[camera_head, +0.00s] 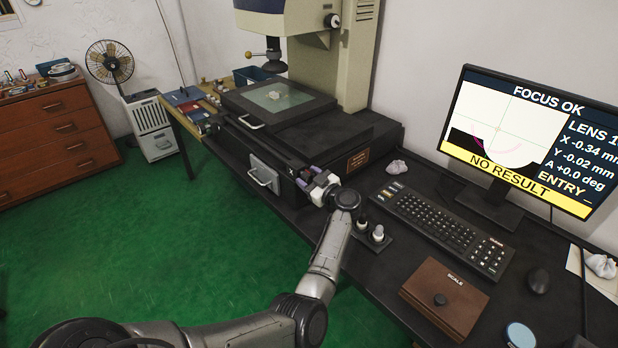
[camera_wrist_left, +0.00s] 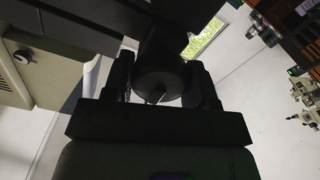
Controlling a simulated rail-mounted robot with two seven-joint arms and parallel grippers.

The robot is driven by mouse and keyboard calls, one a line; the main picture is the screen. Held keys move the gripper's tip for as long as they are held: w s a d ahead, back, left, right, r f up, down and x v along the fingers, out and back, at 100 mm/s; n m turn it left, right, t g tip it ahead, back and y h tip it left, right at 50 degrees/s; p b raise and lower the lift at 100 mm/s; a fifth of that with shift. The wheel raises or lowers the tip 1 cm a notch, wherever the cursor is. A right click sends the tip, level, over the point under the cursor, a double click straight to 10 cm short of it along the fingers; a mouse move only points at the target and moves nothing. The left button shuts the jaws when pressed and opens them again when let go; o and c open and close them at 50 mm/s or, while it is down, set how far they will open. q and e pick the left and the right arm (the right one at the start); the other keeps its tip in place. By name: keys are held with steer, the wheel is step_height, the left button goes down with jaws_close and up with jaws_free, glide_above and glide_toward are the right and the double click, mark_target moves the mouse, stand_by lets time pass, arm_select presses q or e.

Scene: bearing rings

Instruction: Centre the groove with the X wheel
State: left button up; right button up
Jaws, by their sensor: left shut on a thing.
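The measuring machine (camera_head: 350,135) stands on the dark bench, with a small pale part (camera_head: 275,97) on its glass stage (camera_head: 258,95). My left gripper (camera_head: 314,186) is at the front right of the base, shut on the X wheel. In the left wrist view the dark round X wheel (camera_wrist_left: 162,82) sits between the two fingers; in the head view the gripper mostly hides it. The monitor (camera_head: 462,104) reads FOCUS OK, X -0.34 mm, Y -0.02 mm, A +0.0 deg and NO RESULT. My right gripper is out of view.

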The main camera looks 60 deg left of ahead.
arm_select(q)
steer(key=shift+n, duration=0.8)
steer(key=n, duration=0.2)
steer(key=shift+n+p, duration=0.3)
steer(key=shift+n+b, duration=0.4)
steer(key=shift+n, duration=2.1)
steer(key=o, duration=0.9)
steer(key=shift+o, duration=0.2)
